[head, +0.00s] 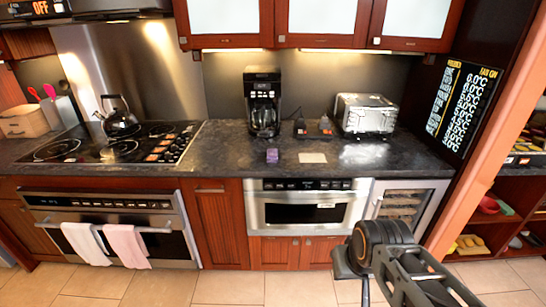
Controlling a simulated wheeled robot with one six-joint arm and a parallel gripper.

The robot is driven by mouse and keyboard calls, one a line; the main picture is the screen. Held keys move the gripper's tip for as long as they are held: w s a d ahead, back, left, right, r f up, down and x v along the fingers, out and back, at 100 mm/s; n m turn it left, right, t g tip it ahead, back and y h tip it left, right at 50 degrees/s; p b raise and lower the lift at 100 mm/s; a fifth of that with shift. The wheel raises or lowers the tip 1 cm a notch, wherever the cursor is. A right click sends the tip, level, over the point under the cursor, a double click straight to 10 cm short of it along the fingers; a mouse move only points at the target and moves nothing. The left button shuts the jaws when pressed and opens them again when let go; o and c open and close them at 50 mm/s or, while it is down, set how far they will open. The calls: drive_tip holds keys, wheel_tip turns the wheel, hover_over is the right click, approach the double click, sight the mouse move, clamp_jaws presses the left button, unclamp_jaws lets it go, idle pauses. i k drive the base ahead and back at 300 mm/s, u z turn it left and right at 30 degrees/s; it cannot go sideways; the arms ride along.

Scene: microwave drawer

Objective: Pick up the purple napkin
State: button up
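A small purple item (272,155), which looks like the purple napkin, sits on the dark countertop (225,152) in the head view, in front of the coffee maker and near the counter's front edge. It is too small to see its folds. My arm shows at the lower right, in front of the cabinets and well apart from the purple item.
A coffee maker (262,102) and a toaster (367,115) stand behind. A pale flat item (312,158) lies right of the purple one. The microwave drawer (308,207) below is shut. A kettle (119,117) stands on the stove at left. The tiled floor (235,288) in front is clear.

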sight(272, 154)
drive_tip(key=u, duration=0.65)
drive_tip(key=i, duration=1.75)
drive_tip(key=z, duration=0.25)
